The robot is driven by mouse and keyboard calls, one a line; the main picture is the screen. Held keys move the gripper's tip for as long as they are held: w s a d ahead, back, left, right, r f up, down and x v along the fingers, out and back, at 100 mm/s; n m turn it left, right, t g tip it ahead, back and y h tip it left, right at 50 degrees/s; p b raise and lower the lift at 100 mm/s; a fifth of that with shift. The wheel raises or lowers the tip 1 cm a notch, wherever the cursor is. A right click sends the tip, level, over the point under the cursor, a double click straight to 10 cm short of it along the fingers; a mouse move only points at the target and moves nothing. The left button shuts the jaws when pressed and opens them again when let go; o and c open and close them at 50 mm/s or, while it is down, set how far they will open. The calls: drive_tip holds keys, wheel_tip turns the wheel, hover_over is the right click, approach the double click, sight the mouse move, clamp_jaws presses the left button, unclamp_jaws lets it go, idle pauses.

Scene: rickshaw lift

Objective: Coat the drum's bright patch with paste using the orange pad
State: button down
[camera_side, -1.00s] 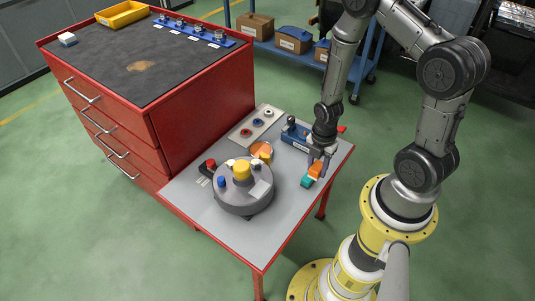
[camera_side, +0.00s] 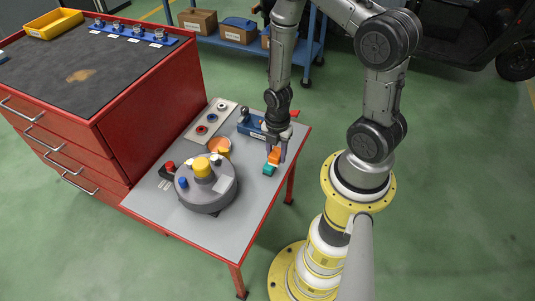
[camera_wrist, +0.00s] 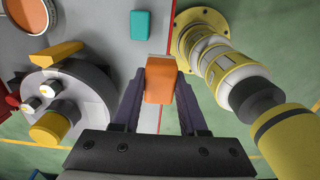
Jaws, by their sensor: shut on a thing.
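My gripper (camera_side: 277,146) is shut on the orange pad (camera_side: 274,157) beside the right edge of the small table. In the wrist view the orange pad (camera_wrist: 160,80) sits between the two dark fingers. The grey drum (camera_side: 208,193) stands left of the gripper, with a yellow knob (camera_side: 202,167) on top; the drum (camera_wrist: 85,95) is at the left in the wrist view. I cannot clearly make out its bright patch. A round dish with orange-brown contents (camera_side: 220,145), possibly the paste, is behind the drum and at the top left in the wrist view (camera_wrist: 32,17).
A teal block (camera_side: 269,170) lies just below the pad in the side view. A red cabinet (camera_side: 150,120) rises at the left. The front tabletop is clear.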

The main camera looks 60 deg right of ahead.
drive_tip(key=shift+s, duration=0.2)
drive_tip(key=shift+w+r, duration=0.15)
drive_tip(key=w+d, duration=0.3)
drive_tip(key=w, duration=0.7)
drive_tip(key=w+d, duration=0.3)
drive_tip(key=w, duration=0.6)
drive_tip(key=w+f, duration=0.1)
drive_tip(key=w, duration=0.1)
drive_tip(key=w+f, duration=0.4)
drive_tip(key=w, duration=0.1)
drive_tip(key=shift+w+f, duration=0.1)
drive_tip(key=shift+f, duration=2.5)
drive_tip(key=shift+f, duration=0.6)
